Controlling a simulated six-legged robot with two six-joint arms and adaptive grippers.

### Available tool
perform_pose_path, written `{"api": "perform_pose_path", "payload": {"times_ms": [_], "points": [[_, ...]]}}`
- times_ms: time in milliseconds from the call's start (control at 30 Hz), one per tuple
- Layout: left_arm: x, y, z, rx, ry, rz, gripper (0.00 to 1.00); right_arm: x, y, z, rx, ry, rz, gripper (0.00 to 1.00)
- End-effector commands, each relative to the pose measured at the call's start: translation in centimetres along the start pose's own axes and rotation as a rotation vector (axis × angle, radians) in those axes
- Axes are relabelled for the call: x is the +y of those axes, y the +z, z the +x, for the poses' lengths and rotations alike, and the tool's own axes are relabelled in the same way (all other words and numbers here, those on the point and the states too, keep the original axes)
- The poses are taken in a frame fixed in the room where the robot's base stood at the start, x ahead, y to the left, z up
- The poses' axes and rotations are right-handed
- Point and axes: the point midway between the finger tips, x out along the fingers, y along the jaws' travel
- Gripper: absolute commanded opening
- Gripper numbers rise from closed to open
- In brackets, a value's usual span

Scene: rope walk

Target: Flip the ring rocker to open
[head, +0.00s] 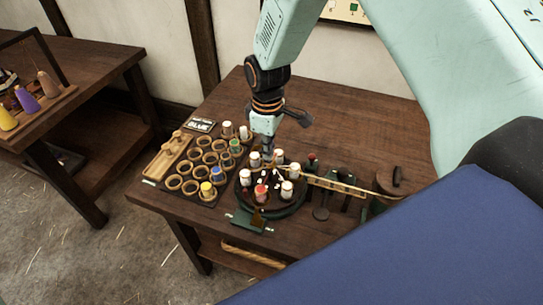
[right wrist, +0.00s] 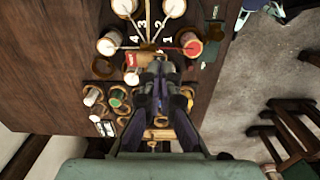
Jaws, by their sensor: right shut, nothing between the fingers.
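The round dark ring stand (head: 243,203) carries several white-topped spools and one red one (head: 261,194). In the right wrist view its numbers show, and a small red piece with pale marks (right wrist: 132,60) lies just left of my fingertips. It may be the ring rocker; its setting is too small to read. My right gripper (head: 267,157) points down over the stand's back left side, and its shut, empty fingers (right wrist: 158,78) also show in the right wrist view. Whether they touch anything cannot be told. My left gripper is not in view.
A dark board of ring-shaped holders (head: 190,186), some with spools, lies left of the stand. A wooden tray (head: 167,156) and a small sign (head: 200,125) stand beyond. A green plate (head: 247,220) sits in front. A wooden ruler-like bar (head: 335,184) extends right.

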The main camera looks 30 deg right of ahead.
Motion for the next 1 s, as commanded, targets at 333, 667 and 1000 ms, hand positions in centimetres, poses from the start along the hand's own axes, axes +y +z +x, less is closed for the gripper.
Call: {"api": "perform_pose_path", "payload": {"times_ms": [333, 667, 1000], "points": [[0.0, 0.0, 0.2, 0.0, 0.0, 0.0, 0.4, 0.0, 0.0, 0.4, 0.0, 0.0, 0.0, 0.0], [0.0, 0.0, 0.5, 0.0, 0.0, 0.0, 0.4, 0.0, 0.0, 0.9, 0.0, 0.0, 0.0, 0.0], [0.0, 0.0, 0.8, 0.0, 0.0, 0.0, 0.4, 0.0, 0.0, 1.5, 0.0, 0.001, 0.0, 0.0]]}}
